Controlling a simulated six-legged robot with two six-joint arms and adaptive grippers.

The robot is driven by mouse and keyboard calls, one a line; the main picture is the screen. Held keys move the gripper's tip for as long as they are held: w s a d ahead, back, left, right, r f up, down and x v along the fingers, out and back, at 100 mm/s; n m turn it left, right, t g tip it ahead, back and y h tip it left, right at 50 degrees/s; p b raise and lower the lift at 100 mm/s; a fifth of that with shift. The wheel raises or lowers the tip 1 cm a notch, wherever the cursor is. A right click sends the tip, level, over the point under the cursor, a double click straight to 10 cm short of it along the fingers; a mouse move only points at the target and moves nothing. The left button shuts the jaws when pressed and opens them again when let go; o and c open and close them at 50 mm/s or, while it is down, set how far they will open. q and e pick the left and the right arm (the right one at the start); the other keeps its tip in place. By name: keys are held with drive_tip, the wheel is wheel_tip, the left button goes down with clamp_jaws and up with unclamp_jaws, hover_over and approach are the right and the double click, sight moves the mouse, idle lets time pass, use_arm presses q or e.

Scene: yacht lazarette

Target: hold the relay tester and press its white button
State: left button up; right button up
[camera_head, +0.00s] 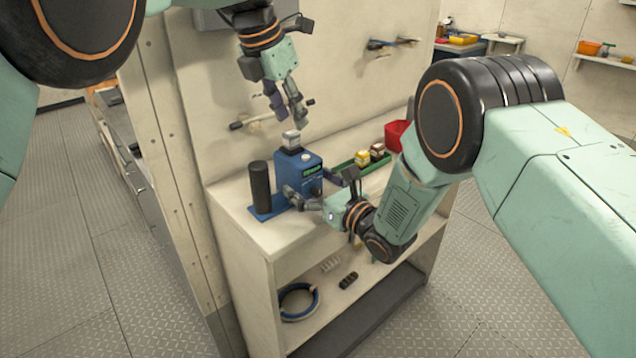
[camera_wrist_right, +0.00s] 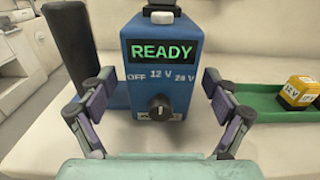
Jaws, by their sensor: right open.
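The relay tester is a blue box (camera_head: 300,172) on the cabinet top, with a black cylinder (camera_head: 260,185) standing at its left. In the right wrist view its green display (camera_wrist_right: 162,52) reads READY, above a black knob (camera_wrist_right: 159,107) with OFF, 12 V and 24 V marks. A grey-white block (camera_head: 291,138) sits on top. My right gripper (camera_wrist_right: 158,85) is open, one finger on each side of the box; contact is unclear. My left gripper (camera_head: 287,112) points down just above the block; its opening is unclear.
A green tray (camera_wrist_right: 258,115) right of the tester holds a yellow 12 V block (camera_wrist_right: 298,92) and a brown-and-white block (camera_head: 377,151). A red bin (camera_head: 397,134) stands behind. A coiled hose (camera_head: 298,302) lies on the shelf below. A wall rises behind the cabinet.

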drive_tip(key=shift+x, duration=1)
drive_tip(key=shift+w, duration=0.2)
drive_tip(key=shift+a, duration=0.1)
drive_tip(key=c, duration=1.5)
use_arm(q)
drive_tip(key=shift+c, duration=0.2)
clamp_jaws()
